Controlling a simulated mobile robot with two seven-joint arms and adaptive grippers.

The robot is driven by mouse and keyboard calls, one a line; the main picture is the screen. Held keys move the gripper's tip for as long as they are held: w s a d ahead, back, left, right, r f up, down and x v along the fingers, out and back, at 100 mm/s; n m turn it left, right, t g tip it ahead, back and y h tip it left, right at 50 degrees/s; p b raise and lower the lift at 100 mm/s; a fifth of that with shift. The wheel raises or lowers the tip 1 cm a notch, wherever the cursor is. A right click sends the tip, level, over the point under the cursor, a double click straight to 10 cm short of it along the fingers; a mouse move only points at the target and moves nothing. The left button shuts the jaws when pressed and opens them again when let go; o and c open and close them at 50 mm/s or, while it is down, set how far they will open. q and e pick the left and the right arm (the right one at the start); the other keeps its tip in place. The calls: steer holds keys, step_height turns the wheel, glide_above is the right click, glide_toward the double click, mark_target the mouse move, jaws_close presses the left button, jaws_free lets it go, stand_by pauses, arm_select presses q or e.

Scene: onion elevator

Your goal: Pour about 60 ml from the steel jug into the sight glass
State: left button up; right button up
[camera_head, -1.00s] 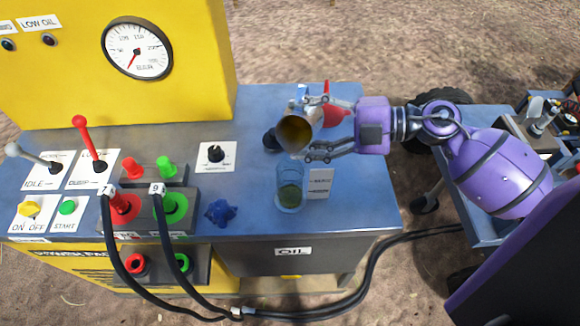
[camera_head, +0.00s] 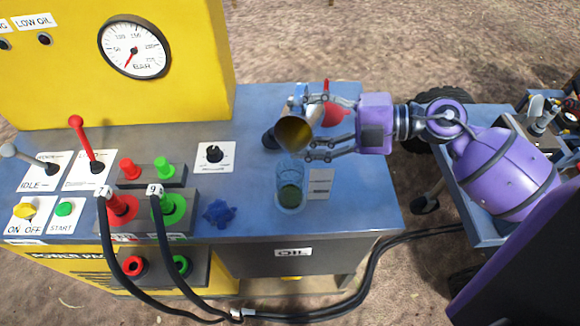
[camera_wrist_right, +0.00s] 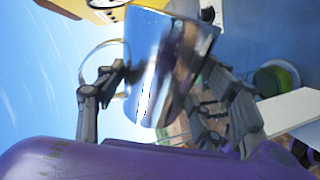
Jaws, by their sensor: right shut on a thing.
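The steel jug (camera_head: 295,131) is tilted in the head view, its open mouth facing the front and showing amber-brown liquid or reflection inside. My right gripper (camera_head: 318,128) is shut on the jug from the right. The jug also fills the middle of the right wrist view (camera_wrist_right: 165,60), between the fingers (camera_wrist_right: 160,95). The sight glass (camera_head: 290,180) stands upright on the blue bench, just below and in front of the jug's mouth, with dark green liquid in its lower part. I cannot make out a falling stream. My left gripper is not in view.
Black hoses (camera_head: 165,265) run from the connectors at the front.

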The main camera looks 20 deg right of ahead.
steer(key=shift+s+a+r+n, duration=0.1)
steer(key=shift+n, duration=0.2)
stand_by(0.4)
stand_by(0.4)
steer(key=shift+f+n+t, duration=0.25)
steer(key=shift+n+t, duration=0.05)
steer(key=shift+n, duration=0.3)
stand_by(1.4)
steer(key=shift+s, duration=0.1)
stand_by(0.5)
steer(key=shift+w+d+r+m, duration=0.3)
steer(key=shift+w+m, duration=0.1)
steer(key=shift+m, duration=0.5)
steer(key=shift+f+m+p, duration=0.1)
steer(key=shift+m+p, duration=0.2)
steer(key=shift+p, duration=0.05)
steer(key=shift+f, duration=0.2)
